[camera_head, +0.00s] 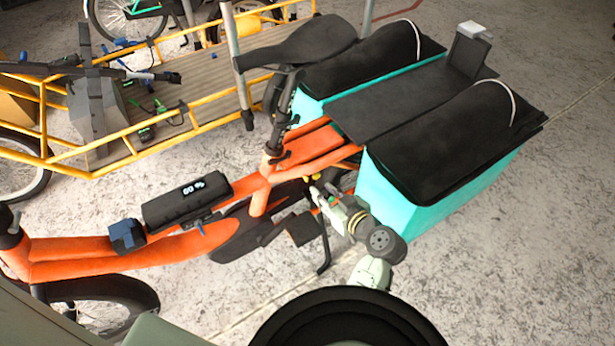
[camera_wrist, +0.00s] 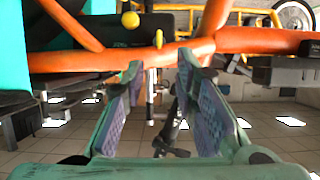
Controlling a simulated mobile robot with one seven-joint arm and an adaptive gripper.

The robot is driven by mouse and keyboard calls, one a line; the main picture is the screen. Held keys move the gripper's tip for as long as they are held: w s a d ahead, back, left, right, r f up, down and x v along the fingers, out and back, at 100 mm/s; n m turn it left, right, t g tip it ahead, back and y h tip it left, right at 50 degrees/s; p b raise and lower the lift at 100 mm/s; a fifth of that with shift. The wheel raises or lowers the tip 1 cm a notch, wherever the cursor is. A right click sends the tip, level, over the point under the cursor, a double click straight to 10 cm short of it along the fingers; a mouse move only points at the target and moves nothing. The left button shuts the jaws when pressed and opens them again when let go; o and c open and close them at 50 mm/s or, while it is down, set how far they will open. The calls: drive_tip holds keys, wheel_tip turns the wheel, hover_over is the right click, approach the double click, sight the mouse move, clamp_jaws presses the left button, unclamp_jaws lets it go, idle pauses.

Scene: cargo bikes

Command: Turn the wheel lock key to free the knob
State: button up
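In the wrist view a small yellow upright piece (camera_wrist: 159,39), which looks like the key, shows in front of the orange frame tube (camera_wrist: 260,40). A round yellow knob (camera_wrist: 130,19) sits above and left of it. My gripper (camera_wrist: 160,66) is open and empty, its two fingers well apart. The yellow piece shows just above and between the fingertips, apart from them. In the head view my gripper (camera_head: 322,192) is low beside the orange bike's frame (camera_head: 90,257), near the rear wheel.
A teal pannier (camera_head: 395,205) with a black cover stands right of my arm. The bike's crank and pedal (camera_head: 301,229) are close left of my gripper. A black battery pack (camera_head: 187,200) sits on the frame. A yellow cargo bike (camera_head: 190,110) stands behind. Open concrete floor lies right.

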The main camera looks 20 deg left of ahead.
sight(307, 178)
drive_tip(key=p+x, duration=0.2)
drive_tip(key=x, duration=0.8)
drive_tip(key=shift+d, duration=0.1)
drive_tip(key=shift+c, duration=0.4)
clamp_jaws()
